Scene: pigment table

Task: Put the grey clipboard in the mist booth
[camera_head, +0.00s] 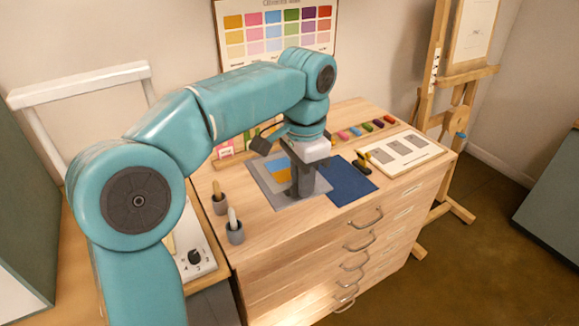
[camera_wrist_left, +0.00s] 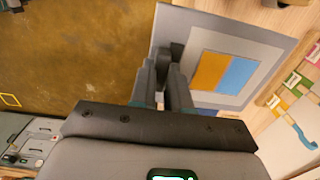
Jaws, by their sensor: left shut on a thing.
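The grey clipboard (camera_head: 281,201) shows in the head view over the wooden cabinet top, with an orange and blue patch on its face. It also shows in the left wrist view (camera_wrist_left: 220,30), lying across the upper right. My left gripper (camera_head: 301,190) points down at the clipboard and is shut on its edge; in the left wrist view its fingers (camera_wrist_left: 174,60) meet at the board's edge. I cannot tell whether the clipboard is lifted clear of the top. I cannot make out the mist booth for certain. My right gripper is not in view.
A dark blue board (camera_head: 350,183) lies right of the clipboard, with a sample card (camera_head: 400,153) beyond it. Two small pots (camera_head: 235,233) stand at the cabinet's left edge. A dial panel (camera_head: 196,258) is at lower left. An easel (camera_head: 440,100) stands behind right.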

